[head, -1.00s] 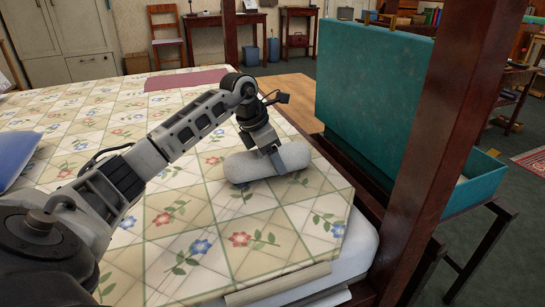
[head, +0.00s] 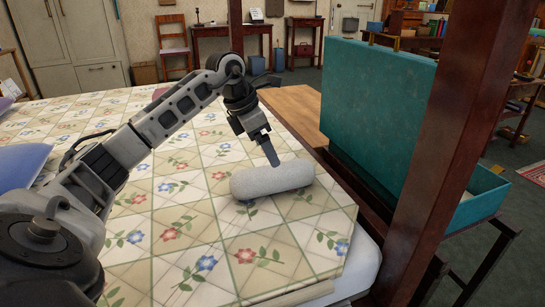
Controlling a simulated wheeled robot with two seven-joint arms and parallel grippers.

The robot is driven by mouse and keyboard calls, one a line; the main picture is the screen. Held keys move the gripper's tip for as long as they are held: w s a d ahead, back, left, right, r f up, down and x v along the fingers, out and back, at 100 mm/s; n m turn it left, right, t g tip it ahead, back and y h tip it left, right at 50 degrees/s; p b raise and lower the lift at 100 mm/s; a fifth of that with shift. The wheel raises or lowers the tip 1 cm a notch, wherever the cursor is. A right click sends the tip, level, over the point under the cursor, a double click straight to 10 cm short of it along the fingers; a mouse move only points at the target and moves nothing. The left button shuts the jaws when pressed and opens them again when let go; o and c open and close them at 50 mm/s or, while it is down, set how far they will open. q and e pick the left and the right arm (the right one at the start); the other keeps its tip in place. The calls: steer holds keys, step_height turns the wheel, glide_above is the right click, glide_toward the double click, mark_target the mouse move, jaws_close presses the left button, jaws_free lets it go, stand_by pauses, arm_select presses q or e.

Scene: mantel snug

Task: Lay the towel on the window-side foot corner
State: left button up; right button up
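The towel (head: 272,180) is a pale grey roll. It lies on its side on the floral checked quilt (head: 185,262), near the bed corner beside the dark wooden post. My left gripper (head: 272,160) points down from above, with its fingertips at the towel's upper back edge. Only one finger shows clearly, so I cannot tell how far apart the fingers are or whether they still touch the towel. My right gripper is out of view.
A dark wooden bedpost (head: 440,130) stands right of the bed corner. Beyond it is an open teal case (head: 378,105) on a stand. A wooden bench (head: 297,112) stands past the bed edge. A blue pillow (head: 20,163) lies at left.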

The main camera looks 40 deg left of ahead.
arm_select(q)
steer(key=shift+v, duration=1.45)
